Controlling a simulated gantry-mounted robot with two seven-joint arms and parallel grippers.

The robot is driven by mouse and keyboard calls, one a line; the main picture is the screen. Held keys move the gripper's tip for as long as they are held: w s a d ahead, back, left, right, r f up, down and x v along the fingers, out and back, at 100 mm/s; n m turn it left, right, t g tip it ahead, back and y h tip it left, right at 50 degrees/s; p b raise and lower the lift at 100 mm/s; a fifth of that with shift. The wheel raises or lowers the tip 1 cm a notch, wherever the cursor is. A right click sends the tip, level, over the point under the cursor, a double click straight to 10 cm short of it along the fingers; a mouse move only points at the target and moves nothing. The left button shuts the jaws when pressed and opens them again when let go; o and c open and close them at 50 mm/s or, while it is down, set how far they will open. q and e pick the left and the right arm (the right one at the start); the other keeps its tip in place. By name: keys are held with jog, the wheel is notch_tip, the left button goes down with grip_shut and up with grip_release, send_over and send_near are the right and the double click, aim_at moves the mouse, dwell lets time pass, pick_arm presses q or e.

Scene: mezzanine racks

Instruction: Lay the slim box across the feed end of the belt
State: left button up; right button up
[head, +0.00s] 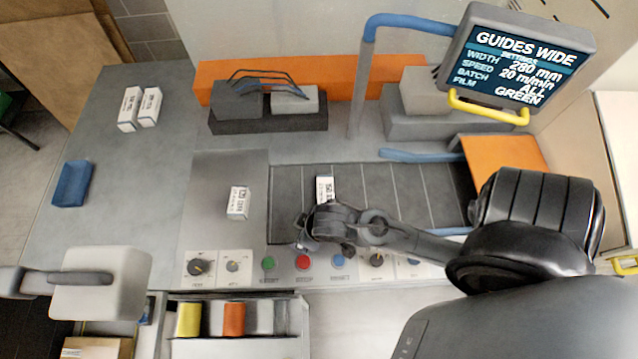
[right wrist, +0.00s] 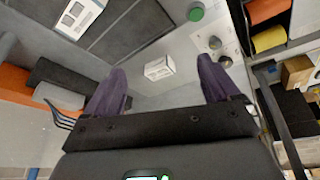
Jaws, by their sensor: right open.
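A small white printed box (head: 238,203) lies on the bare grey plate just left of the dark belt (head: 400,195). It also shows in the right wrist view (right wrist: 159,70), seen between my fingers but not touching them. A second white box (head: 325,188) lies on the belt near its left end, partly behind my right wrist; it shows at the top left of the right wrist view (right wrist: 78,16). My right gripper (right wrist: 162,78) is open and empty, with purple fingers; its fingers are not clear in the head view. My left gripper is not identifiable. I cannot tell which box is the slim one.
Two more white boxes (head: 139,108) and a blue tray (head: 71,183) sit on the table at left. Buttons and knobs line the front panel (head: 320,264). A screen (head: 515,58) reads "GUIDES WIDE", width 280 mm. Blue guide rails (head: 420,155) flank the belt.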

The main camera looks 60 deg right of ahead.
jog(key=shift+n+g, duration=0.3)
jog(key=shift+n, duration=0.2)
jog(key=s+r, duration=0.1)
jog(key=s, duration=0.1)
jog(key=s+r, duration=0.2)
jog(key=shift+r+p, duration=0.65)
dwell(0.5)
